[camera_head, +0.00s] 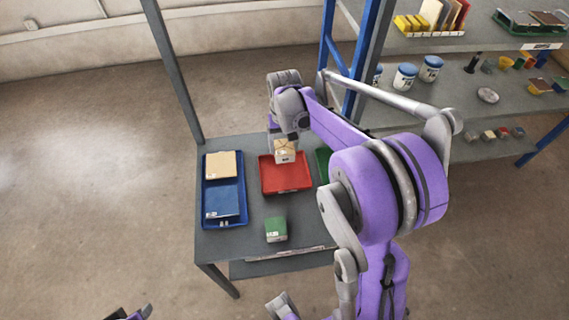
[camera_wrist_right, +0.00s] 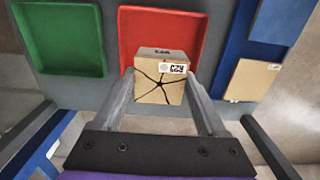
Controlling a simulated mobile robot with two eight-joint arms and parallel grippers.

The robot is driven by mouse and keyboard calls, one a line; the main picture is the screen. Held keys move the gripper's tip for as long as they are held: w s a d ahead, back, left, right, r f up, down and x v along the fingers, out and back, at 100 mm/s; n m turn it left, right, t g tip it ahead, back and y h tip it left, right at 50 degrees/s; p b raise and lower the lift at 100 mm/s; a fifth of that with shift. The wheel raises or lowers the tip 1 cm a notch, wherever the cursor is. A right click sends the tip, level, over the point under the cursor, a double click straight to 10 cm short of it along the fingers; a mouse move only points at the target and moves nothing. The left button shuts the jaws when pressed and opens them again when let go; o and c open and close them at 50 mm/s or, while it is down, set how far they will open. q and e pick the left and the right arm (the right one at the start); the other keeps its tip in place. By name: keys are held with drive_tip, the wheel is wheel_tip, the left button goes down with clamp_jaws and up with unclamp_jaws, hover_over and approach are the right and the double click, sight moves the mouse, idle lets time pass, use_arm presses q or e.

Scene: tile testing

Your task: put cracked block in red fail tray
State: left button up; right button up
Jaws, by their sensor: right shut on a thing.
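The cracked block (camera_head: 285,156) is tan with dark branching lines and a white label. It also shows in the right wrist view (camera_wrist_right: 158,92). My right gripper (camera_head: 283,147) is shut on it, with one finger on each side in the right wrist view (camera_wrist_right: 159,84). The block is held over the back part of the red fail tray (camera_head: 285,187), which looks empty where visible. The red tray also shows behind the block in the right wrist view (camera_wrist_right: 140,40). A part that may be my left gripper (camera_head: 135,314) barely shows at the bottom edge; its jaws are unclear.
A blue tray (camera_head: 208,222) with tan and blue tiles lies left of the red tray. A green tray (camera_head: 323,163) lies right, partly hidden by my arm. A green block (camera_head: 276,229) stands near the table's front. Shelves (camera_head: 460,90) with jars stand at right.

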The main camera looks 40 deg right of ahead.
sight(284, 156)
wheel_tip(284, 156, down, 5)
drive_tip(key=shift+s+a+r, duration=0.1)
drive_tip(key=shift+r, duration=0.1)
drive_tip(key=shift+f+b, duration=0.3)
drive_tip(key=shift+f, duration=2.05)
drive_tip(key=shift+f, duration=0.1)
drive_tip(key=o, duration=0.8)
drive_tip(key=shift+f, duration=0.1)
drive_tip(key=o, duration=0.4)
